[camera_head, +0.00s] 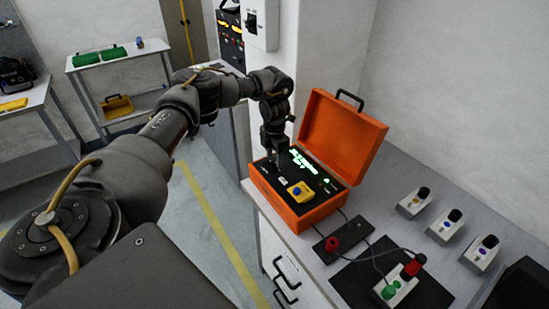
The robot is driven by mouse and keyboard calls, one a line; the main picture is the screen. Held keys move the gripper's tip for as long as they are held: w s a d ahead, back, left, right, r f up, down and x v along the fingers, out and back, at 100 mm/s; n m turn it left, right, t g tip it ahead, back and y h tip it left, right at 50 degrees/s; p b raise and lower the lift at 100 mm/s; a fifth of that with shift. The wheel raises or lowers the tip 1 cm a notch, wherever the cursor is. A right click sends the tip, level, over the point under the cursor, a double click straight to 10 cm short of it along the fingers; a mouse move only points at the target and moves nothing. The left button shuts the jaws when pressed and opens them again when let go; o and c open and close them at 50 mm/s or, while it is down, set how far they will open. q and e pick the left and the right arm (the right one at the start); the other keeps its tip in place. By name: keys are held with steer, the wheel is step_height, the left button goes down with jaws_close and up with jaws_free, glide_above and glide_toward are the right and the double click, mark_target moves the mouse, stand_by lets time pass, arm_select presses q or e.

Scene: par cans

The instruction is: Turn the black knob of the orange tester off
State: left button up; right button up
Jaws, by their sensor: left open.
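The orange tester (300,213) is an open orange case on the grey bench, its lid (343,135) tilted back. Its dark panel shows lit green text (302,161), a yellow block with a blue top (300,191) and small light parts. My left gripper (277,163) points down at the far left part of the panel, its fingertips very close to the surface. It is open, though the gap is hard to see. I cannot make out the black knob; the dark gripper covers part of the dark panel. My right gripper is not in view.
On the bench (385,190), right of the tester, stand several light blocks with black tops (414,202). In front are a dark plate with a red part (343,237) and a black mat (352,283) bearing a red-and-green block (398,284) with cables. A wall is behind.

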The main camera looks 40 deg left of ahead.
arm_select(q)
steer(key=shift+f, duration=0.65)
steer(key=c, duration=1)
